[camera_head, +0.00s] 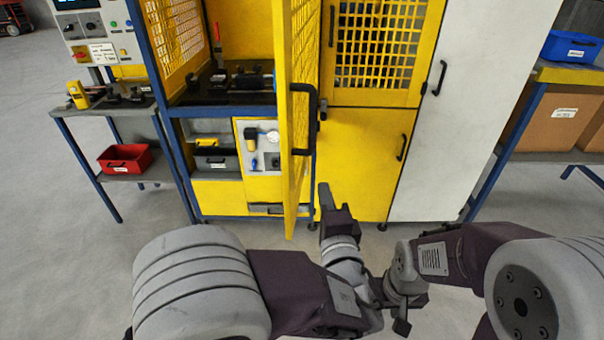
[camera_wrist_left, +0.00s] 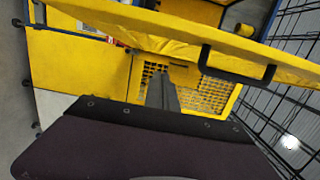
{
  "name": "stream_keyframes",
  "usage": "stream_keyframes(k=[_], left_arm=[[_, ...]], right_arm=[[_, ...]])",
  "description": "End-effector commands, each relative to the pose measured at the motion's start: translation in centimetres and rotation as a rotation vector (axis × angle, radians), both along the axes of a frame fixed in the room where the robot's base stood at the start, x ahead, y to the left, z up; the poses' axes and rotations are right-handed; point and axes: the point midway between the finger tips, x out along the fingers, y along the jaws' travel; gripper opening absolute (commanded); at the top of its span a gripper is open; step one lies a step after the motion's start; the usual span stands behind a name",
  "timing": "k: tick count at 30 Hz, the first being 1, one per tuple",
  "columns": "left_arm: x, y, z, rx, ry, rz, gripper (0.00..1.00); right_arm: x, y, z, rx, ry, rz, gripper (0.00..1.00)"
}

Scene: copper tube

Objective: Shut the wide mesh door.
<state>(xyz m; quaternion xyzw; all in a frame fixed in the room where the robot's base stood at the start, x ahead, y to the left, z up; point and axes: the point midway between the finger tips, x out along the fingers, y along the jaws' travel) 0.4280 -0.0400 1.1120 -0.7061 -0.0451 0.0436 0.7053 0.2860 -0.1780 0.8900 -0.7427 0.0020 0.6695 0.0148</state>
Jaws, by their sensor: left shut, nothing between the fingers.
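The wide mesh door (camera_head: 284,60) is a yellow frame with mesh. It stands open, swung out from the machine and seen nearly edge-on in the head view. Its black handle (camera_head: 313,105) is on the right-hand face; the handle also shows in the left wrist view (camera_wrist_left: 238,72), along the yellow frame. My left gripper (camera_head: 324,190) is shut and empty, pointing toward the machine, just right of the door's lower part on the handle side. Its fingers (camera_wrist_left: 162,92) show below the door frame in the wrist view. Contact cannot be told. My right gripper (camera_head: 401,326) points downward, its fingers unclear.
Behind the opening is a dark work deck (camera_head: 235,88) with parts on it. A closed yellow panel (camera_head: 358,160) and a white cabinet door (camera_head: 455,130) stand to the right. Side tables hold a red bin (camera_head: 125,158) and a blue bin (camera_head: 572,47). The floor in front is clear.

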Motion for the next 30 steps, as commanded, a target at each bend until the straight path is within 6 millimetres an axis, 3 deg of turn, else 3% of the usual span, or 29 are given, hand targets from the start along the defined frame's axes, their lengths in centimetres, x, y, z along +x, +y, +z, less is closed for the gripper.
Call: stream_keyframes(k=[8, 16, 30], left_arm=[[6.1, 1.0, 0.2, 0.002, 0.002, 0.006, 0.0], [6.3, 4.4, 0.1, 0.002, 0.002, 0.001, 0.0], [6.4, 4.8, 0.0, 0.001, 0.002, 0.0, 0.0]], right_arm=[[0.0, 0.0, 1.5, 0.0, 0.0, 0.0, 0.45], [0.0, 0.0, 2.1, 0.0, 0.0, 0.0, 0.45], [0.0, 0.0, 2.0, 0.0, 0.0, 0.0, 0.45]])
